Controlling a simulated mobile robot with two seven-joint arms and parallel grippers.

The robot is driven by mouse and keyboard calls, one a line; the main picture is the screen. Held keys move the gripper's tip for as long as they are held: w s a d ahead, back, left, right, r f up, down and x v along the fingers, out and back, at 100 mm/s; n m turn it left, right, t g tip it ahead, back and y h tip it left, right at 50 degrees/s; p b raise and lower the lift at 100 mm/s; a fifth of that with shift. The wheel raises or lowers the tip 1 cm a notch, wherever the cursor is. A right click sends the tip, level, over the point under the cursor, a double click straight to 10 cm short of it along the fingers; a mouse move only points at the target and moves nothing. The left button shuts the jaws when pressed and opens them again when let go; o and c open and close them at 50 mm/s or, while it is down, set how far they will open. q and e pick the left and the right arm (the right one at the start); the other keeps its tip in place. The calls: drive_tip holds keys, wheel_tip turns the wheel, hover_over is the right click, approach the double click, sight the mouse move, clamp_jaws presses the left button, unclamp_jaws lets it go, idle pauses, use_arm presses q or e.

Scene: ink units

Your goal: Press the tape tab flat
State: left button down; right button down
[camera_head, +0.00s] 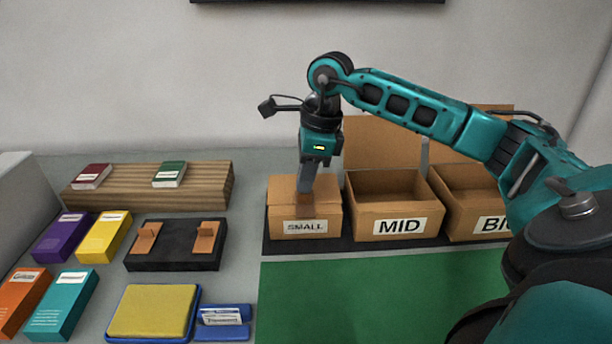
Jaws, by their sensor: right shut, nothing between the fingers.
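The SMALL box (330,222) is a brown carton at the left of a row of boxes, with its top flaps closed. A darker brown strip, which looks like the tape tab (305,211), runs down the front of its top edge above the label. My right gripper (305,189) points down over the middle of the box's top, fingers shut and empty. The fingertips are at or just above the strip; I cannot tell whether they touch it. The gripper hides part of the top and the strip's upper end. My left gripper is out of view.
The open MID box (391,205) and an open third box (469,210), partly behind my right arm, stand to the right. A green mat (380,295) lies clear in front. Left are a black holder (178,258), a yellow pad (152,310) and several small ink boxes.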

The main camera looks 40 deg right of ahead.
drive_tip(key=shift+f, duration=0.4)
wheel_tip(320, 180, up, 8)
drive_tip(key=p, duration=0.6)
